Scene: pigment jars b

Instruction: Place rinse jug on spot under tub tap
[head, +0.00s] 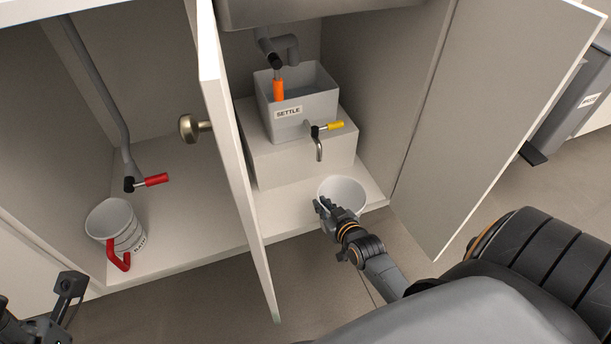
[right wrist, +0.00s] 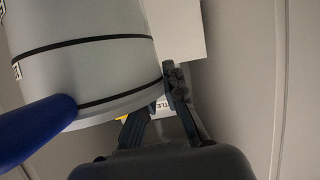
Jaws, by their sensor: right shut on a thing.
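A pale jug (head: 343,192) stands or hangs low at the front of the right cabinet bay, below and slightly right of the tap. In the right wrist view the jug (right wrist: 85,60) is grey with black bands and a blue handle (right wrist: 35,128). My right gripper (head: 322,205) is shut on the jug's near side wall. I cannot tell whether its base touches the floor board. The grey tub (head: 296,112) labelled SETTLE sits on a white block; its tap (head: 319,148) has a yellow lever and points down. No marked spot shows. Part of my left gripper (head: 70,290) shows at lower left.
A white jug with red handle (head: 118,228) stands in the left bay below a red-levered valve (head: 145,183). Open doors flank the right bay: the left door (head: 235,160) has a brass knob; the right door (head: 500,110) swings outward. The white block (head: 300,160) limits depth.

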